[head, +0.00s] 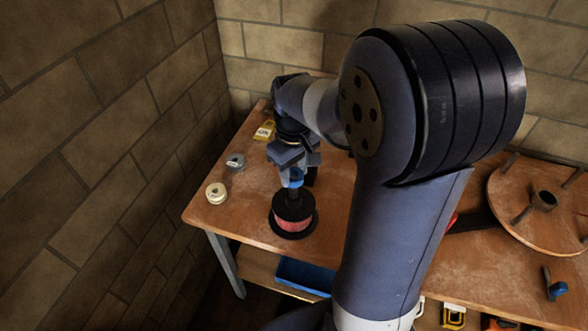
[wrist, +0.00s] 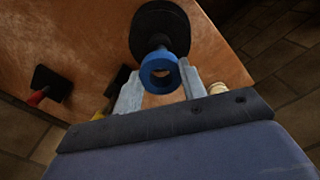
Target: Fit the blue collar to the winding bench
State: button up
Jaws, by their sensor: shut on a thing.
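My gripper (head: 294,172) points down over the left part of the wooden bench and is shut on the blue collar (head: 297,182). In the wrist view the blue collar (wrist: 178,70) shows as a thick ring between the two fingertips (wrist: 160,85), its hole facing the camera. Directly below it stands the winding post (head: 294,196), with a reddish wound spool (head: 293,214) on a black round base (head: 280,231). The black base also shows behind the collar in the wrist view (wrist: 180,25). I cannot tell whether the collar is around the post's top or just above it.
A grey spool (head: 235,161) and a cream spool (head: 215,193) sit near the left edge, a yellow item (head: 264,131) behind. A wooden disc with pegs (head: 520,205) lies right, a blue-headed piece (head: 556,289) in front. A blue bin (head: 305,277) is below the bench top.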

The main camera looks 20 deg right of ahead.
aim_at(294, 183)
jog(key=shift+f+b, duration=2.1)
jog(key=shift+f, duration=0.85)
jog(key=o, duration=1.1)
jog(key=shift+r, duration=0.1)
jog(key=shift+c, duration=0.2)
jog(key=shift+r, duration=0.1)
notch_tip(294, 183, up, 11)
jog(key=shift+f, duration=0.2)
notch_tip(294, 183, down, 10)
jog(key=shift+f+p, duration=0.1)
jog(key=shift+p, duration=0.3)
jog(key=shift+r, duration=0.25)
